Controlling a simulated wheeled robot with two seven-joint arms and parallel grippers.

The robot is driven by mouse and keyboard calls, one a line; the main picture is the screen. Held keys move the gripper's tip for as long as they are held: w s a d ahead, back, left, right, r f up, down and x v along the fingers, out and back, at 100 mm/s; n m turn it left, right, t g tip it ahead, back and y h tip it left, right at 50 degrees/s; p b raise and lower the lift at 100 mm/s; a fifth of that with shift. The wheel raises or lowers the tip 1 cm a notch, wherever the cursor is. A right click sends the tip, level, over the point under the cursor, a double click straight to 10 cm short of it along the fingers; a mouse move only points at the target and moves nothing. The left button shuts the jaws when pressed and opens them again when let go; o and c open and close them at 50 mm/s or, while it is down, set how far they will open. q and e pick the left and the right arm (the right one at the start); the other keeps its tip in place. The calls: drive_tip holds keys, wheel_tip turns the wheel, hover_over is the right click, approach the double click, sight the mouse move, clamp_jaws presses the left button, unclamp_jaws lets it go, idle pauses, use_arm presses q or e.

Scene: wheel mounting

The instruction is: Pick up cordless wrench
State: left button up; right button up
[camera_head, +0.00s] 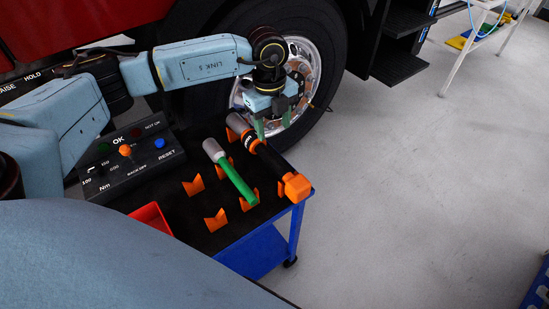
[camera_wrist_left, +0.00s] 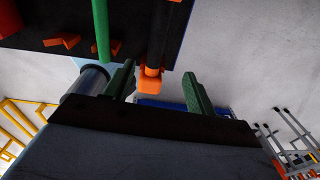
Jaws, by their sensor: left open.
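The cordless wrench (camera_head: 270,156) lies on orange holders on the black top of the blue cart. It has a grey head, a black and orange body and an orange block at its near end. It also shows in the left wrist view (camera_wrist_left: 156,45), partly cut off by the frame edge. My left gripper (camera_head: 274,128) is open, with green fingers pointing down close to the wrench's grey-head half. In the left wrist view the wrench appears between the spread fingers (camera_wrist_left: 160,88). Contact cannot be made out. My right gripper is not in view.
A green-handled tool (camera_head: 236,176) with a grey head lies beside the wrench. Several empty orange holders (camera_head: 215,220) and a red tray (camera_head: 151,220) are on the cart. A control box (camera_head: 125,160) stands at the left. The truck wheel (camera_head: 318,75) is right behind my gripper.

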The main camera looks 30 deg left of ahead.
sight(270, 154)
use_arm(q)
drive_tip(key=shift+n+y, duration=0.3)
drive_tip(key=shift+y, duration=0.1)
drive_tip(key=f, duration=0.2)
drive_tip(key=a+f+b, duration=0.1)
drive_tip(key=f, duration=0.5)
drive_tip(key=shift+a, duration=0.35)
drive_tip(key=shift+w+f+b, duration=0.1)
drive_tip(key=shift+f+b, duration=0.2)
drive_tip(key=shift+f, duration=0.25)
wheel_tip(270, 154, down, 5)
drive_tip(key=shift+w+r+b, duration=0.1)
drive_tip(key=shift+w+b, duration=0.05)
drive_tip(key=shift+b, duration=0.45)
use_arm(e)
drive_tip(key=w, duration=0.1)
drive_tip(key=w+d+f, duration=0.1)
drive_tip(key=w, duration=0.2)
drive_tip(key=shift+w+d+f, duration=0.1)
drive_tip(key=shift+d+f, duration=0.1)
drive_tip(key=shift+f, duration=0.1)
use_arm(q)
drive_tip(key=shift+c, duration=0.4)
clamp_jaws()
drive_tip(key=shift+w+r, duration=0.1)
